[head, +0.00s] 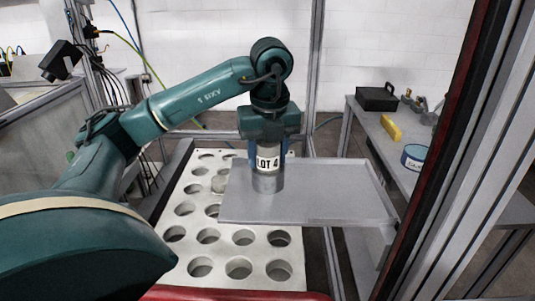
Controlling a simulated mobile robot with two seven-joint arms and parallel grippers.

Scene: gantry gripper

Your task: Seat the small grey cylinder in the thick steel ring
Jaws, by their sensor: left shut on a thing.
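My left gripper (268,150) points straight down over the grey tray (340,190), with its fingers at either side of a small cylinder. It is shut on this small grey cylinder (268,163), which is upright and has a white "LOT 4" label. Directly below the label is a slightly wider grey metal band (268,184), which looks like the thick steel ring standing on the tray. The cylinder's lower end is hidden, so I cannot tell how deep it sits in the ring. My right gripper is not in view.
A side bench at right holds a black case (377,98), a yellow block (391,128) and a blue tin (415,158). Frame posts stand close at right.

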